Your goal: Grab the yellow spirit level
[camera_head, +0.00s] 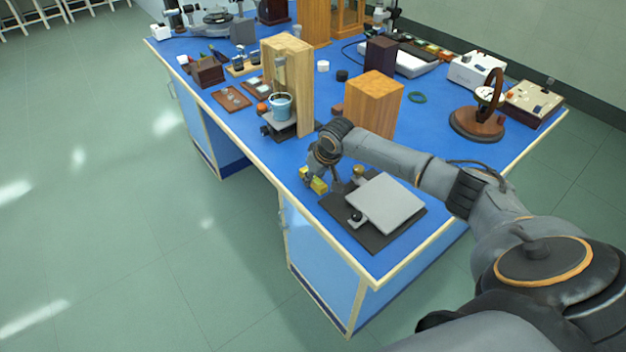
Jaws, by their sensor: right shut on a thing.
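The yellow spirit level (314,181) is a small yellow block near the front left edge of the blue bench. My right gripper (321,176) reaches down over it, shut on it, with the fingers partly hiding its far end. I cannot tell whether the level still touches the bench top. My left gripper is not in view.
The blue bench (243,140) has a grey plate on a black base (385,205) close to the right of the gripper. A wooden block (372,105) and a wooden stand with a small blue bucket (280,106) stand behind. Open floor (110,230) lies to the left.

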